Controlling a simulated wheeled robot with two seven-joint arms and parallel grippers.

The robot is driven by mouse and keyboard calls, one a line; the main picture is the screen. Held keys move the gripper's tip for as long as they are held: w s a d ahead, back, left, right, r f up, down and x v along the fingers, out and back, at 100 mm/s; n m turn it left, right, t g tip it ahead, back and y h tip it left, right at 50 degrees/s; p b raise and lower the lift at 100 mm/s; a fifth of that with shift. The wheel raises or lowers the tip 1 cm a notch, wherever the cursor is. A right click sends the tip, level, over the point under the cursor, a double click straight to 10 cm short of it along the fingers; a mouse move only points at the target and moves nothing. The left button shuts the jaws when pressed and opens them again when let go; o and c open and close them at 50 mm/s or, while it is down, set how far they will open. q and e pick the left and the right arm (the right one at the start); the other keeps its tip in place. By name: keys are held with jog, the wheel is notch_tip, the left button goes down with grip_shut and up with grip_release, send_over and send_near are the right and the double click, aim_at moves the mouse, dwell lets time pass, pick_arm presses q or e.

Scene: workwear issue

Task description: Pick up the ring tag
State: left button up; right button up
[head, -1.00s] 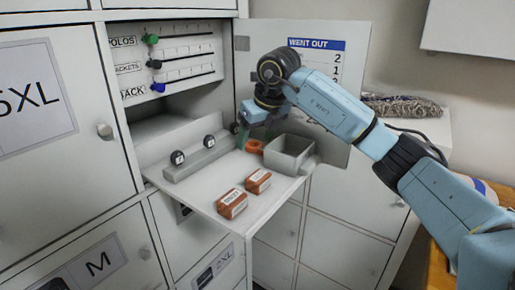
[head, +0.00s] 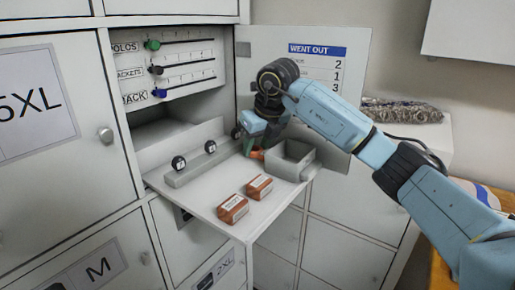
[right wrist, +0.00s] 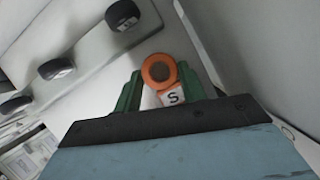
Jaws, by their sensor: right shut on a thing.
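The ring tag is an orange ring (right wrist: 159,70) with a white block marked S (right wrist: 174,97) against it. In the right wrist view it sits between the green fingers of my right gripper (right wrist: 160,88), which is shut on it. In the head view part of the orange ring (head: 257,155) shows below my right gripper (head: 250,148), at the back right of the fold-down shelf (head: 205,200). The gripper hides most of it. I cannot tell whether it touches the shelf. My left gripper is not in view.
A grey open box (head: 291,168) stands just right of my right gripper. Two orange-brown packets (head: 259,187) (head: 233,209) lie on the shelf's front. A grey rail (head: 196,166) with black round knobs is left of it. The open door (head: 300,100) stands close behind.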

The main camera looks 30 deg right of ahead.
notch_tip(320, 180, up, 28)
jog(key=p, duration=0.4)
jog(key=shift+f, duration=0.1)
dwell(0.8)
